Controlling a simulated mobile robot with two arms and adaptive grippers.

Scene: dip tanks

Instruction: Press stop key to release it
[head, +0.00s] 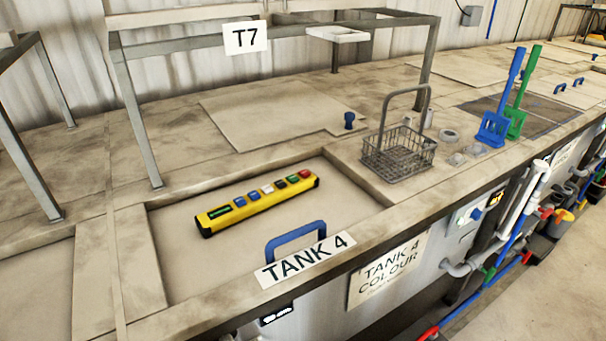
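A yellow control box (260,203) with black ends lies on the lid of Tank 4 (185,265). A row of coloured keys runs along its top, with a small dark display towards its left end. A red key (304,174) is at the right end of the row. The key labels are too small to read, so I cannot tell for certain which one is the stop key or whether it is pressed in. Neither of my grippers is in view.
A blue handle (296,239) stands on the lid's front, behind the "TANK 4" sign (305,260). A wire basket (398,153) stands right of the lid. Blue (494,128) and green (516,120) paddles stand farther right. A metal frame (137,115) with a "T7" sign (246,38) rises behind.

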